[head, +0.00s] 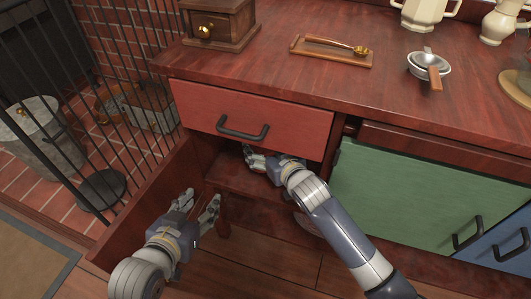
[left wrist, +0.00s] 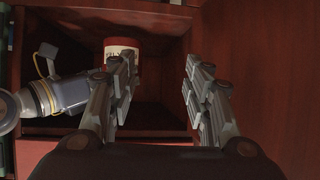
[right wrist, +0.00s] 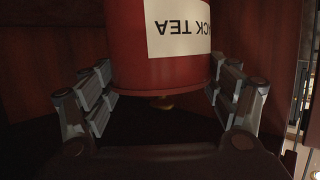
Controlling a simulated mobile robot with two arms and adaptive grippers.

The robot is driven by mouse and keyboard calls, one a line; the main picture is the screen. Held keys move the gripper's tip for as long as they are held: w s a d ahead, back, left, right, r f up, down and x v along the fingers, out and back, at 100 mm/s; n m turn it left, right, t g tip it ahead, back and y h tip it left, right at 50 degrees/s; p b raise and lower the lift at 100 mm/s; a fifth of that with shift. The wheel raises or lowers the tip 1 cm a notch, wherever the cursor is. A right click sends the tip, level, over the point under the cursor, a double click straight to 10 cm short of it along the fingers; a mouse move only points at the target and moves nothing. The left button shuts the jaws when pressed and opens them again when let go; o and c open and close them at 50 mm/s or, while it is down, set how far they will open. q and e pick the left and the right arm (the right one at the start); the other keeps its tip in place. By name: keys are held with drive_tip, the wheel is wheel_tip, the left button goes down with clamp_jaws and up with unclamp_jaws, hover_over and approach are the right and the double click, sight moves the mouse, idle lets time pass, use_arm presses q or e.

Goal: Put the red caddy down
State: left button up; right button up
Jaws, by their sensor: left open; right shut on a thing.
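The red caddy (right wrist: 130,50) is a red cylinder with a white label whose letters read upside down in the right wrist view. A small brass-coloured knob (right wrist: 162,102) shows at its lower end in that view. My right gripper (head: 260,158) reaches into the cupboard space under the red drawer and is shut on the caddy, one finger on each side. The caddy also shows in the left wrist view (left wrist: 122,44), inside the compartment; the head view hides it. Whether it touches the compartment floor, I cannot tell. My left gripper (head: 200,200) is open and empty in front of the compartment.
The open cupboard door (head: 150,200) stands out at the left, close to my left gripper. The red drawer (head: 250,115) is above my right gripper. A green door (head: 400,195) is at the right.

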wheel_tip(320, 180, down, 3)
drive_tip(key=shift+r+b, duration=0.2)
drive_tip(key=shift+b, duration=0.4)
drive_tip(key=shift+f, duration=0.1)
use_arm(q)
drive_tip(key=w+d+r+t+h, duration=0.1)
drive_tip(key=w+r+t, duration=0.2)
drive_tip(key=r, duration=0.3)
drive_tip(key=shift+d+r+t, duration=0.2)
drive_tip(key=shift+d+t, duration=0.15)
drive_tip(key=shift+t, duration=0.05)
drive_tip(key=shift+w, duration=0.1)
use_arm(e)
drive_tip(key=o, duration=2.1)
drive_tip(key=shift+f, duration=0.2)
drive_tip(key=shift+c, duration=0.2)
use_arm(q)
drive_tip(key=shift+r, duration=0.1)
use_arm(e)
drive_tip(key=shift+r, duration=0.15)
use_arm(q)
drive_tip(key=s+a+f+g+y+p, duration=0.1)
drive_tip(key=s+a+f+g+p, duration=0.1)
drive_tip(key=s+f+g, duration=0.5)
drive_tip(key=shift+s+a+f+y+p, duration=0.3)
drive_tip(key=shift+a+f, duration=0.4)
drive_tip(key=shift+f, duration=1.15)
use_arm(e)
drive_tip(key=v, duration=0.7)
drive_tip(key=shift+s, duration=0.2)
